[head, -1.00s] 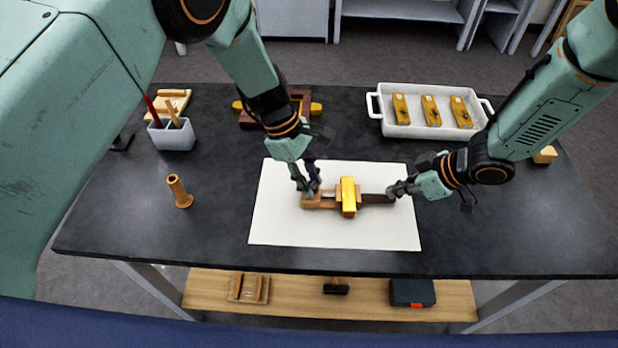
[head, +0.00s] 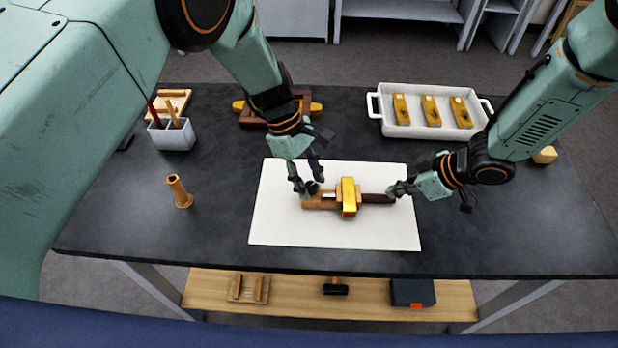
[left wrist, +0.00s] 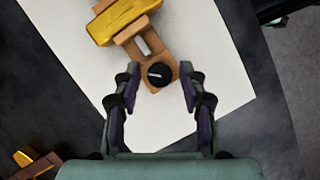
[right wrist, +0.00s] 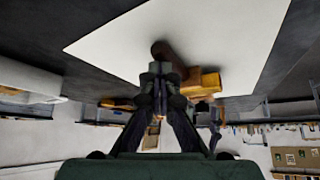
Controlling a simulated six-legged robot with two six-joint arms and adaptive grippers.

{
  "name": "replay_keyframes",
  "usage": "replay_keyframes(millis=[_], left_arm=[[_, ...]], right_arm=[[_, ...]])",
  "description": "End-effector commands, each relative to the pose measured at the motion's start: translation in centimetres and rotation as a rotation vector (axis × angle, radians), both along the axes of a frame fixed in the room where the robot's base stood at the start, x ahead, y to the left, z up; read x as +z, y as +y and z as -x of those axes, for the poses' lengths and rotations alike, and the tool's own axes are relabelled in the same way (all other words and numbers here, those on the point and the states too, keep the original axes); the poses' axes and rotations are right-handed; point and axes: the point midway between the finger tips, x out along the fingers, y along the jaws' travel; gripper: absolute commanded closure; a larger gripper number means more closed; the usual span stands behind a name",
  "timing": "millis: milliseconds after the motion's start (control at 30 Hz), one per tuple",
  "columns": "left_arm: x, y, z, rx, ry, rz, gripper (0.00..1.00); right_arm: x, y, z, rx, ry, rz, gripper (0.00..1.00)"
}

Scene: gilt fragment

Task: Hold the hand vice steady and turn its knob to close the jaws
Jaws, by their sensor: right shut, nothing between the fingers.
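The hand vice (head: 325,202) lies on a white sheet (head: 280,225), with a wooden body and a dark handle (head: 376,198) pointing right. A gold bar (head: 348,194) lies across its middle; I cannot tell whether the jaws touch it. In the left wrist view the vice's black knob (left wrist: 160,74) sits between the spread fingers of my left gripper (left wrist: 161,88), with gaps on both sides. My left gripper (head: 312,184) is above the vice's left end. My right gripper (head: 400,190) is shut at the handle's right end; its fingers partly hide the handle in the right wrist view (right wrist: 158,82).
A white tray (head: 385,130) with 3 gold pieces stands at the back right. A grey cup (head: 172,138) with tools and a wooden peg (head: 178,190) stand at left. A dark wooden frame (head: 305,98) lies behind my left arm. The sheet's front is clear.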

Motion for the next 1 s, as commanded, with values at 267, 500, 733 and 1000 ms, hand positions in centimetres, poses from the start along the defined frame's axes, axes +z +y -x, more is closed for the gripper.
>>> replay_keyframes(millis=[267, 500, 733, 1000], left_arm=[[0.0, 0.0, 0.0, 0.0, 0.0, 0.0, 0.51], [1.6, 0.5, -0.5, 0.002, -0.004, 0.0, 0.51], [5.9, 2.1, -1.4, 0.003, -0.005, 0.0, 0.51], [10.0, 3.5, -2.2, 0.002, -0.003, 0.0, 0.51]], right_arm=[[-0.2, 0.0, 0.2, 0.0, 0.004, 0.002, 1.0], [-0.2, 0.0, 0.2, 0.0, 0.004, 0.003, 1.0], [-0.2, 0.0, 0.2, 0.0, 0.004, 0.003, 1.0], [-0.2, 0.0, 0.2, 0.0, 0.004, 0.002, 1.0]])
